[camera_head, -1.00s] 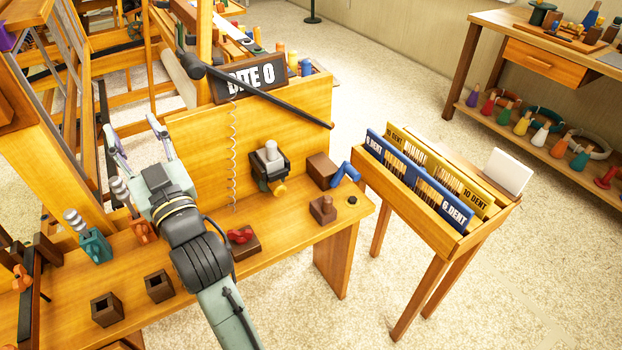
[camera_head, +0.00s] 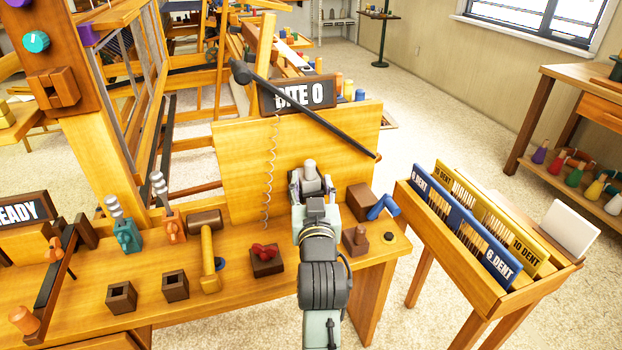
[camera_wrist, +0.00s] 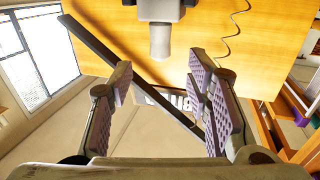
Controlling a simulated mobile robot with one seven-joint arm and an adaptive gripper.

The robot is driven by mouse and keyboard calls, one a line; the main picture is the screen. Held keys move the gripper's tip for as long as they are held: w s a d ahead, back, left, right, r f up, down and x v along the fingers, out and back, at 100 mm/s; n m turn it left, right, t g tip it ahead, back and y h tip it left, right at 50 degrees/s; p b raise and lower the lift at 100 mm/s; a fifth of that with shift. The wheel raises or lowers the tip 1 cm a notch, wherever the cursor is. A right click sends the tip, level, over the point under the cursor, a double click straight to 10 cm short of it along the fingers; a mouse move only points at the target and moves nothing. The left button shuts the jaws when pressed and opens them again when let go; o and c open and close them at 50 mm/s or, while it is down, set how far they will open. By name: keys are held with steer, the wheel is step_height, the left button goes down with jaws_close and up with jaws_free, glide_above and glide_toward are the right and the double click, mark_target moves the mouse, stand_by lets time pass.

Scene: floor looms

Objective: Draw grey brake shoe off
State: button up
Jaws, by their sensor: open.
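The grey brake shoe (camera_head: 310,167), a stubby grey piece, shows at the foot of the upright wooden board, in a dark holder mostly hidden by my gripper. In the wrist view the grey shoe (camera_wrist: 160,42) appears upside down, its rounded end pointing down the picture from a grey block. My gripper (camera_head: 312,186) is right in front of it. Its two ridged fingers (camera_wrist: 158,75) are spread wide and empty. The shoe lies ahead between their lines; I cannot tell whether the tips reach beside it.
A black lever (camera_head: 310,112) slants across the board near the BITE 0 sign (camera_head: 303,93). A coiled wire (camera_head: 271,170) hangs left. A brown block (camera_head: 360,197) with a blue crank (camera_head: 383,207) stands right. A mallet (camera_head: 208,250) and red-topped block (camera_head: 266,262) lie left.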

mark_target(311, 167)
steer(key=w, duration=0.8)
steer(key=shift+a, duration=0.25)
steer(key=shift+c, duration=0.2)
jaws_close()
steer(key=shift+p, duration=0.3)
steer(key=shift+r+p, duration=2.2)
steer(key=shift+r, duration=0.35)
steer(key=shift+f, duration=0.1)
